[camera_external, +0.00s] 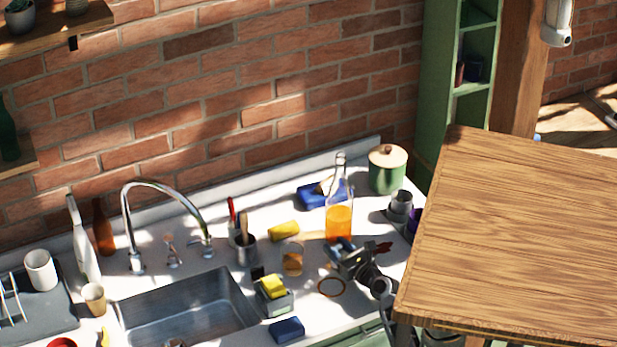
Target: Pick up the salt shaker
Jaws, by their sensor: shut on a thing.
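My gripper (342,250) is low over the white counter, just in front of the bottle of orange liquid. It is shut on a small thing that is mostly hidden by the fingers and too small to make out. I cannot make out the salt shaker for certain anywhere in the view. My arm comes up from the lower right, beside the wooden table top, which hides part of it.
The orange bottle (339,222) stands right behind my gripper. A green lidded pot (387,170) and grey cups (401,203) stand to the back right. A sponge holder (274,297), utensil cup (245,250) and sink (190,312) lie left. The wooden table (520,230) is at right.

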